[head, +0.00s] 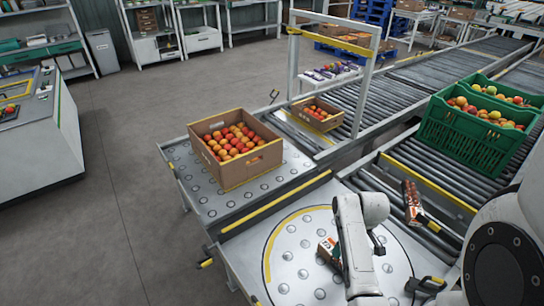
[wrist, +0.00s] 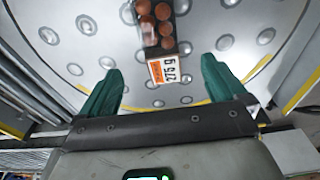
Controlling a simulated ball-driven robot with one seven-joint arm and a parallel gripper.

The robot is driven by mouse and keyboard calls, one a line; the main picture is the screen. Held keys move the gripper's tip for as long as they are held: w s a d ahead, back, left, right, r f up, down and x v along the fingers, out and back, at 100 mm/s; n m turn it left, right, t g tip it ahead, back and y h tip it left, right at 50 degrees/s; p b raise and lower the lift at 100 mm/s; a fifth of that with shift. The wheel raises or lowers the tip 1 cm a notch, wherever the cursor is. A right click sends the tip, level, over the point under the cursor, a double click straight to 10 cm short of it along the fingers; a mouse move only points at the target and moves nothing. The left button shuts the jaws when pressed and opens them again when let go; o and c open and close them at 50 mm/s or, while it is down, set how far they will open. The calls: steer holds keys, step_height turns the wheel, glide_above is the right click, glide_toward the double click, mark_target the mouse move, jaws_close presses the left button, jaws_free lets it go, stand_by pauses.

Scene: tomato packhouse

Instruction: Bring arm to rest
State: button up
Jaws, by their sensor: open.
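My gripper (wrist: 160,68) is open, its two dark green fingers spread apart in the wrist view. A small dark pack of tomatoes (wrist: 154,30) with a white and orange label lies on the ball-transfer table, ahead of and between the fingers in that picture. Nothing shows held in the jaws. In the head view the pack (head: 327,248) is partly hidden behind my white arm, which hangs down over the round turntable plate. My gripper is mostly hidden there too.
Another tomato pack (head: 411,203) lies on the roller conveyor right of my arm. A cardboard box of tomatoes (head: 232,173) stands on the ball table. A smaller box (head: 318,122) and green crates (head: 460,137) stand on conveyors. A metal gate frame (head: 366,90) rises behind. Floor at left is clear.

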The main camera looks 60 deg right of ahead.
steer(key=shift+w+a, duration=0.1)
steer(key=w+a+r+n, duration=0.3)
steer(key=w+a, duration=0.7)
steer(key=a, duration=0.5)
steer(key=a+r+n, duration=0.1)
steer(key=a+r, duration=0.1)
steer(key=a, duration=0.5)
steer(key=s+a+r+n, duration=0.1)
steer(key=a+r, duration=0.2)
steer(key=a, duration=0.4)
steer(key=shift+a+r, duration=0.15)
steer(key=shift+r, duration=0.05)
steer(key=shift+s, duration=0.1)
